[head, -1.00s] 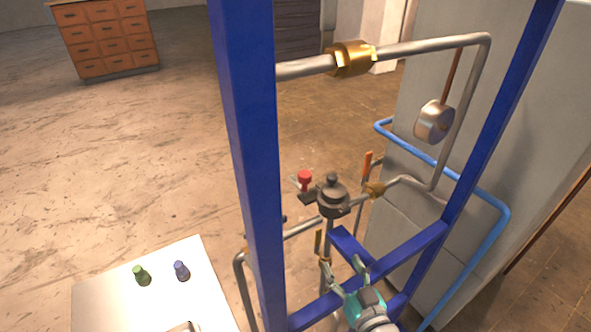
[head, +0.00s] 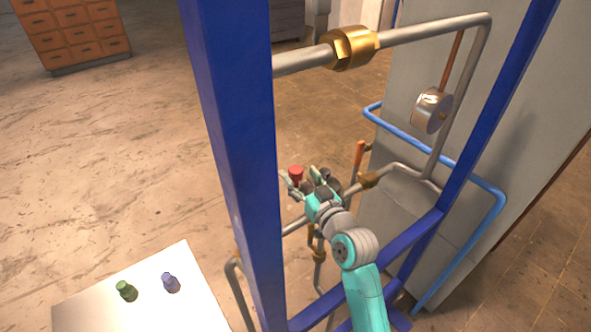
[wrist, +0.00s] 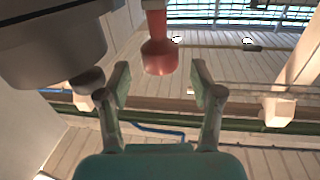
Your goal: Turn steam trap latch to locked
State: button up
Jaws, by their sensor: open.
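The steam trap is a dark round body on the pipe, mostly hidden behind my gripper in the head view; its dark underside (wrist: 60,45) fills the upper left of the wrist view. A red knob (head: 296,173), apparently the latch handle, stands beside it. The knob also shows in the wrist view (wrist: 159,57), hanging at top centre. My gripper (head: 303,178) is open at the trap. In the wrist view its two fingers (wrist: 160,90) stand apart, with the red knob in line with the gap between them. I cannot tell whether the knob is inside the gap or beyond it.
A blue frame post (head: 235,150) stands left of my arm. Grey pipes with a brass fitting (head: 350,47) and a gauge (head: 432,110) run behind. An orange handle (head: 359,153) is right of the trap. A pale table (head: 140,310) sits lower left.

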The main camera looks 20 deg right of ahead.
jog(key=shift+w+a, duration=0.15)
jog(key=shift+w, duration=0.75)
jog(key=shift+w+a, duration=0.15)
jog(key=shift+w, duration=0.7)
grip_shut()
